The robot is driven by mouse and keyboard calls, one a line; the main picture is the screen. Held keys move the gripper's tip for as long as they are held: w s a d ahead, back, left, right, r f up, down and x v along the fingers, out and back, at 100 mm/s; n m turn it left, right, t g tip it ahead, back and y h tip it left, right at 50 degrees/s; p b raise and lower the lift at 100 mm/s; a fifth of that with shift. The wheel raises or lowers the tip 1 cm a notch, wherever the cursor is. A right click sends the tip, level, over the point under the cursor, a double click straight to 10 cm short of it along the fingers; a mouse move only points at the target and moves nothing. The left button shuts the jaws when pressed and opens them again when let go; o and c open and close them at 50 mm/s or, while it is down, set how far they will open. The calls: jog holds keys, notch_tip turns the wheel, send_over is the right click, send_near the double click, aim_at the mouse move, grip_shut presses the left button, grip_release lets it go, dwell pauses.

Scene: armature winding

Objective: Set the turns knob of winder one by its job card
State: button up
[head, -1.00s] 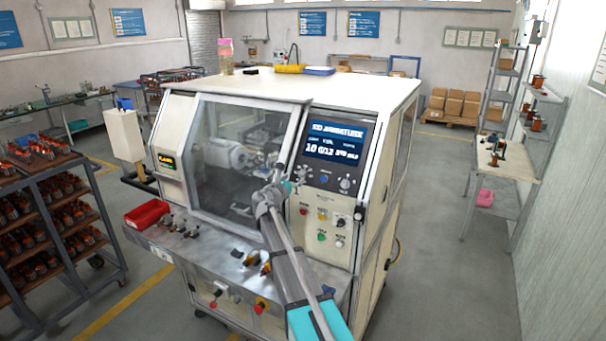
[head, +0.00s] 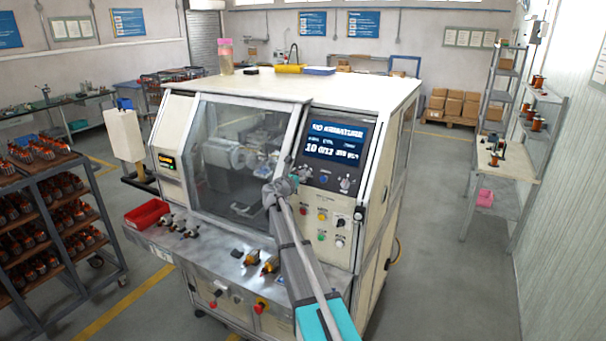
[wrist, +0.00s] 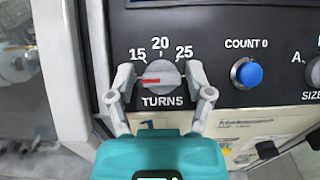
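The turns knob (wrist: 162,77) is a grey round dial on the winder's panel, labelled TURNS, with 15, 20 and 25 around its top. Its red mark lies on its left side, a little below the 15. My gripper (wrist: 160,76) has one finger left of the knob and one right of it, with small gaps visible; contact is not clear. In the head view my gripper (head: 284,186) is at the left edge of the control panel and hides the knob. The winder (head: 370,95) is a cream cabinet with a glass door. I cannot make out a job card's text.
A blue COUNT button (wrist: 247,73) and a SIZE dial (wrist: 313,71) sit right of the knob. The display (head: 337,140) is above. A red bin (head: 147,214) and small tools lie on the front ledge. A rack of armatures (head: 55,215) stands left.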

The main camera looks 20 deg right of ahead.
jog(key=c, duration=0.6)
jog(key=shift+d, duration=0.45)
grip_shut()
jog(key=shift+a, duration=0.35)
jog(key=shift+m, duration=0.4)
